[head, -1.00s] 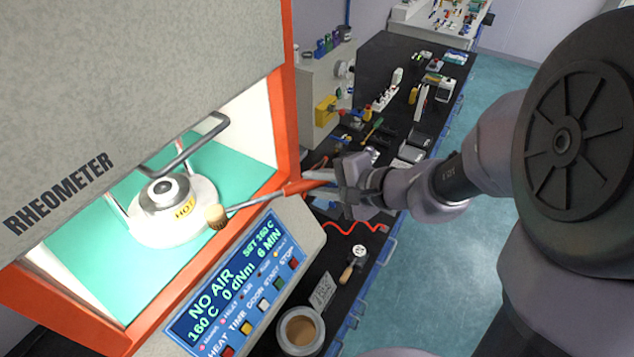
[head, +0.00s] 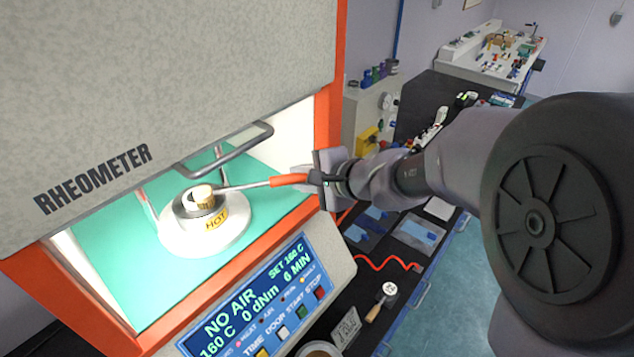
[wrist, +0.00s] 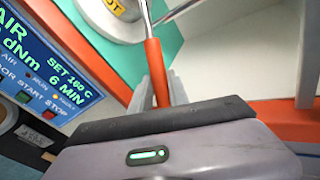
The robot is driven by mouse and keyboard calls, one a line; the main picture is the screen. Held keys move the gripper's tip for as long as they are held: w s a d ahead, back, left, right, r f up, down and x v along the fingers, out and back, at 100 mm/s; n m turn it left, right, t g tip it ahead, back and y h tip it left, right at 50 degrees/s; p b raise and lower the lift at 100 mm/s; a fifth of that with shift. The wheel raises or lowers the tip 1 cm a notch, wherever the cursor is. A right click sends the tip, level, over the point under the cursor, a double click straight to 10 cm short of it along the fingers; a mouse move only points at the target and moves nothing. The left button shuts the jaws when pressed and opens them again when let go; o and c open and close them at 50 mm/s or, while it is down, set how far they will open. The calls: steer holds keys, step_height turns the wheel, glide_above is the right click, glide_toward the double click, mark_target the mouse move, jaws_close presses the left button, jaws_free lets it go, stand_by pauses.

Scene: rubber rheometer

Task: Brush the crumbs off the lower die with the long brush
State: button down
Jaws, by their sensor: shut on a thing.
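The long brush (head: 290,180) has an orange handle, a metal shaft and a pale round head. My gripper (head: 318,180) is shut on its orange handle at the right of the rheometer opening. In the wrist view the handle (wrist: 156,72) runs up from between the fingers (wrist: 160,95). The brush head (head: 202,195) is over the lower die (head: 188,207), which has a metal top and a white base marked HOT. The head covers part of the die top, and I cannot tell whether it touches. I cannot make out crumbs.
The rheometer's orange frame (head: 327,130) edges the opening, and a grey bar handle (head: 230,150) hangs above the die. The control panel (head: 255,305) reads NO AIR, 160 C. A dark bench (head: 400,280) with a red hose lies to the right.

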steer(key=b+x, duration=0.2)
steer(key=x, duration=0.1)
steer(key=b+x, duration=0.1)
steer(key=x, duration=0.1)
steer(key=shift+w+a+r, duration=0.1)
steer(key=shift+a+r, duration=0.15)
steer(key=shift+a, duration=0.25)
steer(key=shift+f+b, duration=0.25)
steer(key=shift+b, duration=0.1)
stand_by(0.4)
